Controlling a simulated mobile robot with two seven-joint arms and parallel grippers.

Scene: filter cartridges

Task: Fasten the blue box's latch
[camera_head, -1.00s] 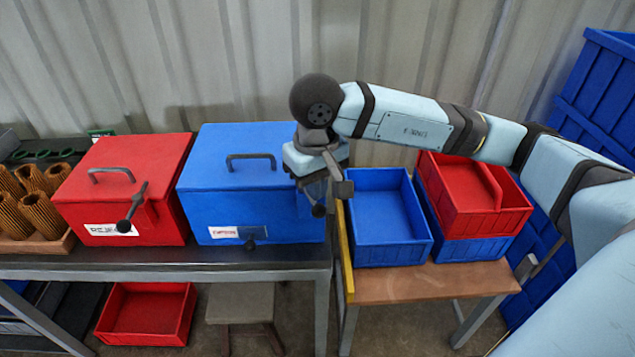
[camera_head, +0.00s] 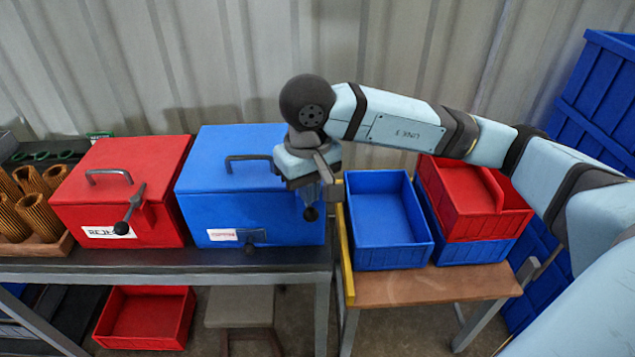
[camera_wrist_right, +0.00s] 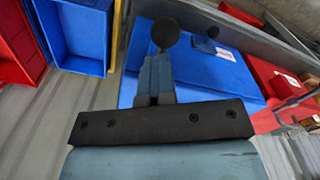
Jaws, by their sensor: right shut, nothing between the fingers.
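The blue box (camera_head: 215,205) stands on the bench with its lid down and a handle (camera_head: 250,159) on top. Its latch lever ends in a black ball knob (camera_head: 310,214) at the right of the front; the rest of the lever is hidden by my gripper. A small dark fitting (camera_head: 250,247) sits low on the front beside the label. My right gripper (camera_head: 308,193) is shut and empty, just above the knob. In the right wrist view, the knob (camera_wrist_right: 165,34) is at the shut fingertips (camera_wrist_right: 157,68); I cannot tell whether they touch. My left gripper is out of view.
A red box (camera_head: 75,205) with a similar lever (camera_head: 133,207) stands left of the blue box. Right of the bench, a side table (camera_head: 430,287) holds a blue bin (camera_head: 387,252) and a red bin (camera_head: 475,225) on another blue one. A yellow strip (camera_head: 345,255) edges that table.

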